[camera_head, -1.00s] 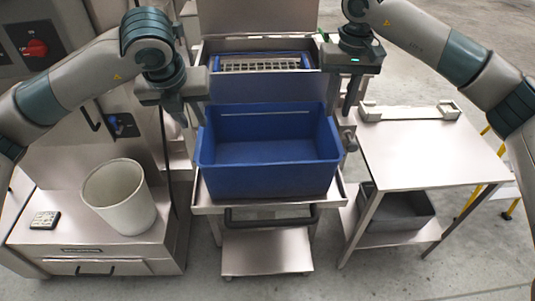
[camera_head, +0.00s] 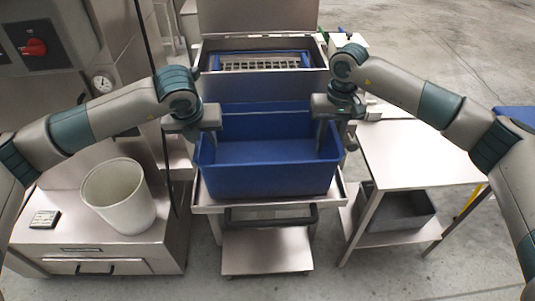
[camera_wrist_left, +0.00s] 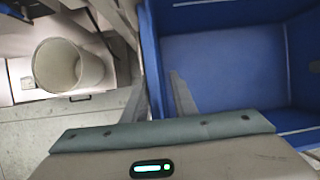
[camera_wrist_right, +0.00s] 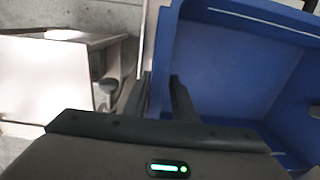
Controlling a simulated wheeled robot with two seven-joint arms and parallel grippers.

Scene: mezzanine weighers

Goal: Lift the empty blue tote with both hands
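The blue tote (camera_head: 265,180) is empty and sits level on a steel stand in the middle of the head view. My left gripper (camera_head: 207,140) is at its left wall and my right gripper (camera_head: 332,135) is at its right wall. In the left wrist view my left gripper's fingers (camera_wrist_left: 160,98) are apart, one outside the wall and one inside the tote. In the right wrist view my right gripper's fingers (camera_wrist_right: 162,98) likewise stand apart on both sides of the wall. Neither finger pair visibly presses on the wall.
A steel table (camera_head: 415,158) stands to the right, with a grey bin (camera_head: 405,212) on its lower shelf. A white bucket (camera_head: 120,195) stands on a steel cabinet (camera_head: 100,245) at left. A steel basin with a blue-framed grate (camera_head: 262,63) is behind the tote.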

